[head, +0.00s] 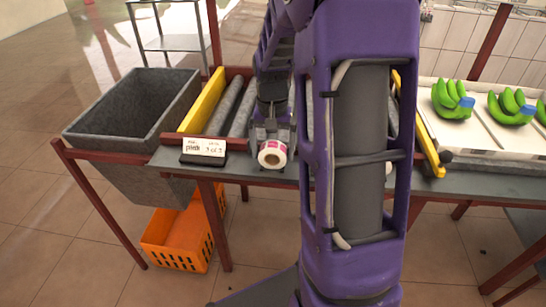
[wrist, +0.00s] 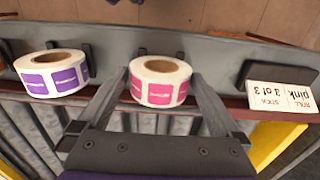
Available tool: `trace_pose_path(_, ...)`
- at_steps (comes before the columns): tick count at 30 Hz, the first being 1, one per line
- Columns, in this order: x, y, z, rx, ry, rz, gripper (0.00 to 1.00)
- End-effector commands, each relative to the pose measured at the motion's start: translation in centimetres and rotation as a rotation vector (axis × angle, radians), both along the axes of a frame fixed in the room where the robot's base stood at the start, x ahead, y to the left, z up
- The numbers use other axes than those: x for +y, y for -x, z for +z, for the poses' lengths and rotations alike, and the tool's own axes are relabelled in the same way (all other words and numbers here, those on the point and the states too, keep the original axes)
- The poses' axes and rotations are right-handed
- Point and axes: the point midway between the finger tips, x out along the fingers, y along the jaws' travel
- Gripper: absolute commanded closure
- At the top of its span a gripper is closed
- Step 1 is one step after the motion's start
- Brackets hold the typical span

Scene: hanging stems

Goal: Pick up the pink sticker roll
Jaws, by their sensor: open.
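The pink sticker roll (head: 272,154) is a white roll with pink labels, on the grey ledge at the front of the roller table. In the wrist view the pink sticker roll (wrist: 160,84) lies between the two fingertips of my gripper (wrist: 159,90), its core hole facing up. My gripper (head: 271,138) is open, with one finger on each side of the roll. I cannot tell whether either finger touches it. My gripper partly covers the roll in the head view.
A roll with purple labels (wrist: 52,76) stands left of my gripper in the wrist view. A card reading "pink 3 of 3" (head: 204,147) stands beside the roll. A grey bin (head: 130,105), an orange crate (head: 180,238) and green bananas (head: 452,100) are farther off.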

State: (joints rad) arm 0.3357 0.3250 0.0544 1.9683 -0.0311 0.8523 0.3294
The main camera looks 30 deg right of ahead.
Motion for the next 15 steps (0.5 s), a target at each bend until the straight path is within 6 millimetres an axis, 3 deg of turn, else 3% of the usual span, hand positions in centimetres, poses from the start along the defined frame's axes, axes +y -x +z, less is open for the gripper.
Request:
trace_pose_path(3, -0.01, 0.00, -0.96, 0.000, 0.000, 0.000, 0.00)
trace_pose_path(10, -0.03, -0.03, -1.00, -0.001, 0.000, -0.001, 0.00)
trace_pose_path(15, -0.03, -0.03, -0.98, -0.001, 0.000, -0.001, 0.31)
